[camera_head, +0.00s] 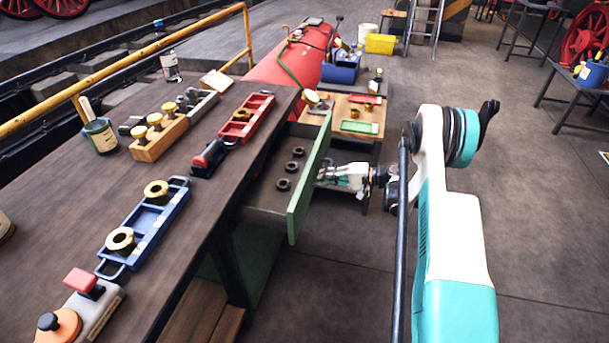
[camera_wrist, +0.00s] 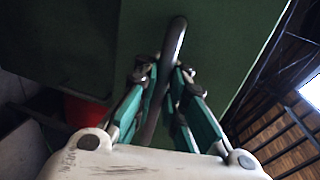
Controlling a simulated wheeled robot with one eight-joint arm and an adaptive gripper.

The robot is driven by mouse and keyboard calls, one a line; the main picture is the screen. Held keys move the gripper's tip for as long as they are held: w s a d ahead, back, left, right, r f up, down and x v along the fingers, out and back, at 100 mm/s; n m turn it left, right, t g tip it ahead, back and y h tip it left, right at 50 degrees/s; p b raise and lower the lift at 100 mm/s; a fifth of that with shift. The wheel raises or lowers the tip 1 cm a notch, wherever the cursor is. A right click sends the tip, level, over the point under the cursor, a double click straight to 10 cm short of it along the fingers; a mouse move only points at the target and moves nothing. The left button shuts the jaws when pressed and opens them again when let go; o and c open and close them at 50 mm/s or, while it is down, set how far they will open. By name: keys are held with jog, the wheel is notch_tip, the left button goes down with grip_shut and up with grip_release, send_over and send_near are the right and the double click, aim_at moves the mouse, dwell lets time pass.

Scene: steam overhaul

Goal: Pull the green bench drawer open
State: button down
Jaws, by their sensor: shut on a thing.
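The green bench drawer (camera_head: 309,178) stands pulled out from the side of the dark workbench (camera_head: 160,215). Its inside shows, with several dark rings (camera_head: 291,167) lying in it. My gripper (camera_head: 326,175) is at the outer face of the green front. In the wrist view my gripper (camera_wrist: 168,75) is shut on the dark bar handle (camera_wrist: 176,42) of the drawer, with the green drawer front (camera_wrist: 215,40) behind it. In the head view the handle is hidden behind the drawer front and my gripper.
On the bench are a blue tray (camera_head: 165,207) with brass rings, a red tray (camera_head: 262,105), a wooden block (camera_head: 152,148) with brass knobs and a green bottle (camera_head: 99,132). A small wooden table (camera_head: 345,104) stands beyond the drawer.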

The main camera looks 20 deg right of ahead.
jog(key=f+v, duration=0.1)
jog(key=v, duration=0.5)
jog(key=shift+s+d, duration=0.25)
jog(key=shift+d, duration=0.2)
jog(key=c, duration=1.7)
grip_release()
jog(key=v, duration=1.2)
jog(key=shift+f, duration=0.1)
